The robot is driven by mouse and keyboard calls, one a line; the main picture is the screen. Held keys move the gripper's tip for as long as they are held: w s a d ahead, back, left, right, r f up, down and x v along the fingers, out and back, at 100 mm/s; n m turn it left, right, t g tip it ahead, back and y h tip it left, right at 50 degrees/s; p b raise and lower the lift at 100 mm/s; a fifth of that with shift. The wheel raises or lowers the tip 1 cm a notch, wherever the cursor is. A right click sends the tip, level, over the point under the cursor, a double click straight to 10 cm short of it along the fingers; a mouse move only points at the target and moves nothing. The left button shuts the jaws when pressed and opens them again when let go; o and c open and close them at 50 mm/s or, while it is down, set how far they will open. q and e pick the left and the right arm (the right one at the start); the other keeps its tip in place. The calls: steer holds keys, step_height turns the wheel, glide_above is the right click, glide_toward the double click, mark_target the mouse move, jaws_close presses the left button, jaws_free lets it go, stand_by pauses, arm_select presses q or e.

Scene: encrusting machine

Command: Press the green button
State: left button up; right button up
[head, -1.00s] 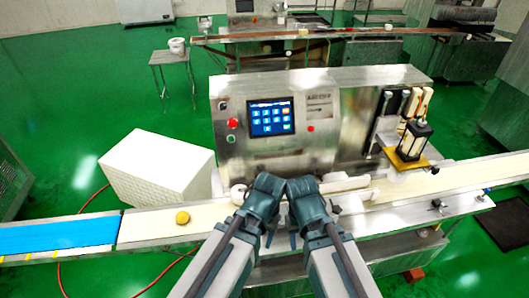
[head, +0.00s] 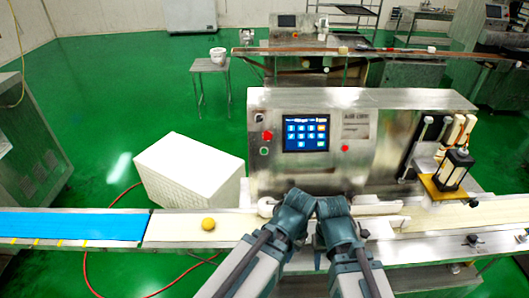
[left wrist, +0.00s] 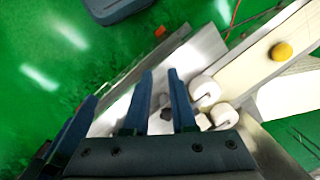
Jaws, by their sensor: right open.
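The encrusting machine's front panel carries a blue touch screen (head: 305,134). Left of the screen is a red button (head: 267,135), and just below it a small round button (head: 264,151) that looks pale green. My two arms come up from the bottom, their wrists close together in front of the machine, below and right of these buttons. My right gripper (head: 318,258) points down, open, apart from the panel. My left gripper is mostly hidden behind its wrist in the head view. In the left wrist view its fingers (left wrist: 160,103) are apart with nothing between them.
A conveyor with a blue belt (head: 70,226) and a pale belt holding a yellow ball (head: 208,224) runs in front of the machine. A white box (head: 190,170) stands left. Another red button (head: 345,148) is right of the screen. Green floor is open at left.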

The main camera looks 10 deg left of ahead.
arm_select(q)
jaws_close()
stand_by(1.4)
